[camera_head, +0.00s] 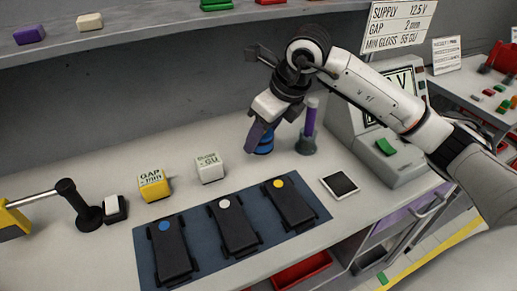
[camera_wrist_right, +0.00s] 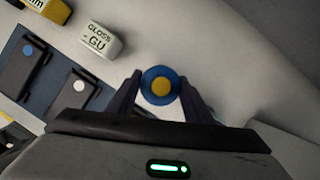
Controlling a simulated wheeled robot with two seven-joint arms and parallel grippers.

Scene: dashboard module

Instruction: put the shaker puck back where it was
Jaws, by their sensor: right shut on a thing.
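The shaker puck appears to be the small round blue and dark banded piece (camera_head: 264,143) near the back of the bench. In the right wrist view its blue top with a yellow centre (camera_wrist_right: 160,85) sits between my fingers. My right gripper (camera_wrist_right: 160,92) points down and is shut on it, one finger on each side. In the head view the right gripper (camera_head: 259,137) partly covers the piece. I cannot tell whether its base touches the bench. My left gripper is not in view.
A purple rod in a grey-green holder (camera_head: 306,145) stands close right of the gripper. White (camera_head: 208,168) and yellow (camera_head: 153,185) labelled blocks lie left. A blue mat (camera_head: 201,270) with three black devices is in front. A dark square pad (camera_head: 340,185) and a grey instrument (camera_head: 393,167) are right.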

